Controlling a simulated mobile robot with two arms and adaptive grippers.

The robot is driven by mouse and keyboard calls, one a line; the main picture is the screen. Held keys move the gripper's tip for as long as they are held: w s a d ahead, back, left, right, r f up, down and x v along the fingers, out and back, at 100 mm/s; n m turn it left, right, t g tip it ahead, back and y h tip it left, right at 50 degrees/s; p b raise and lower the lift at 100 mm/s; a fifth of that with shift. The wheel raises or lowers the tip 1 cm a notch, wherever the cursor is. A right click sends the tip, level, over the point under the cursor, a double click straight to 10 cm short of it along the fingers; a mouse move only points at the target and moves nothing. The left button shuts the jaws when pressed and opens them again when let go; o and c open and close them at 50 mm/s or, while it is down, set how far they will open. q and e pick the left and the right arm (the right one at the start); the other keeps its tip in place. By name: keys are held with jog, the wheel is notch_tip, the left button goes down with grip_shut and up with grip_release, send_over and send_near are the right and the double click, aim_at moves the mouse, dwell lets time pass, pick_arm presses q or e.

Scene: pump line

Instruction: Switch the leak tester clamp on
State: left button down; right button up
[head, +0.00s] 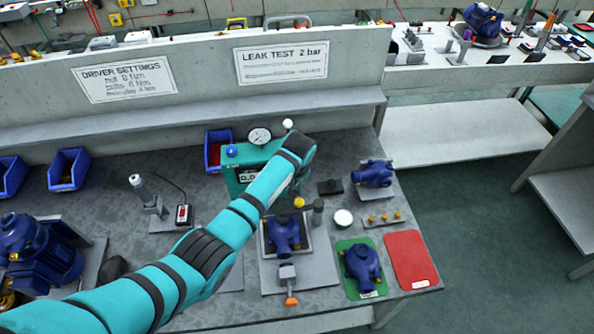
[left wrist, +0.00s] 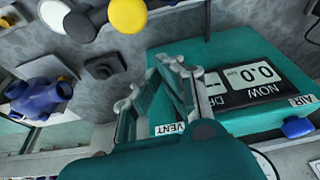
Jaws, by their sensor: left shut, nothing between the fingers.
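The leak tester (head: 240,164) is a teal box with a dial gauge (head: 259,136) and a blue knob (head: 232,151). It also fills the right of the left wrist view (left wrist: 215,68), with a display reading 0.0 and labels VENT and AIR. A blue pump (head: 283,228) sits on the fixture plate (head: 318,275) in front, beside a clamp part with an orange handle (head: 290,300). A yellow knob (head: 299,202) stands behind that pump. My left gripper (left wrist: 150,84) is shut and empty beside the tester's VENT side. The arm hides it in the head view. No clamp label is readable.
A dark post (head: 318,212), a white round dish (head: 343,218) and another blue pump (head: 373,173) stand right of the arm. A green mat (head: 345,284) holds a pump; the red mat (head: 411,259) is bare. Blue bins (head: 214,160) stand behind.

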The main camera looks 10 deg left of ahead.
pick_arm(q)
jog(key=v, duration=0.6)
jog(key=shift+s+a, duration=0.2)
jog(key=shift+s, duration=0.05)
pick_arm(e)
jog(key=shift+s+a+f, duration=0.15)
jog(key=shift+s+a, duration=0.45)
jog(key=shift+s, duration=0.05)
pick_arm(q)
jog(key=shift+f, duration=0.15)
pick_arm(e)
jog(key=shift+d, duration=0.1)
